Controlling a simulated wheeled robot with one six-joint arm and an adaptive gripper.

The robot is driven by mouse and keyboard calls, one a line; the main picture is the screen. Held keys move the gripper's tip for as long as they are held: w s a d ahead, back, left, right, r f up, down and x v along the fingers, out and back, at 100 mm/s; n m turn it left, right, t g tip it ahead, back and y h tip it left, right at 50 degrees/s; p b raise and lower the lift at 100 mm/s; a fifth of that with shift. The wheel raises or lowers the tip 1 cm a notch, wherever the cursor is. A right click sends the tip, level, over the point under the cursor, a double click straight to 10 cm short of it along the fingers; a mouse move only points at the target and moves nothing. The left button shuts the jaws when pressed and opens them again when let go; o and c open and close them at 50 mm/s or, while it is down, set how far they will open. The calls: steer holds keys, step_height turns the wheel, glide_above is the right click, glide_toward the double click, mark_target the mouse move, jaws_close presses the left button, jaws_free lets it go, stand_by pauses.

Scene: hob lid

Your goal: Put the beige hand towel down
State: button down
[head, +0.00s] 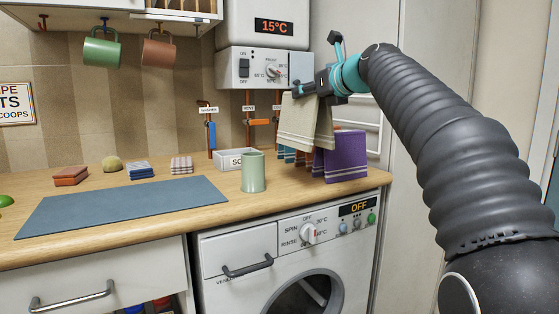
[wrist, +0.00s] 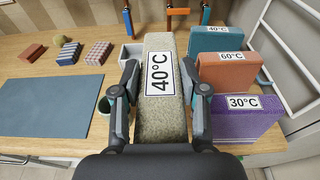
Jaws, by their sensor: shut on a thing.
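The beige hand towel (head: 306,122) hangs from my gripper (head: 308,88) in the head view, above the right part of the worktop. In the wrist view the towel (wrist: 160,112) stands between my two fingers (wrist: 160,75), which are shut on it from both sides. Its top edge bears a 40°C label. In the head view it partly covers the purple towel (head: 344,158) behind and below it. I cannot see its lower side in the wrist view.
Teal (wrist: 215,44), orange (wrist: 222,73) and purple towels with labels stand in a row to the right. A green mug (head: 253,172) and a white tray (head: 229,155) are close by. A blue-grey mat (head: 122,205) lies to the left, bare.

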mark_target(304, 120)
steer(key=w+a+f+b, duration=0.3)
steer(key=w+a+f, duration=0.4)
steer(key=w+f, duration=0.2)
step_height(304, 120, down, 2)
steer(key=shift+w+a+f, duration=0.1)
steer(key=shift+w+a, duration=0.15)
steer(key=shift+a, duration=0.15)
steer(key=c, duration=0.6)
jaws_free()
steer(key=shift+s, duration=0.1)
steer(key=b+v, duration=0.1)
steer(key=v, duration=1.1)
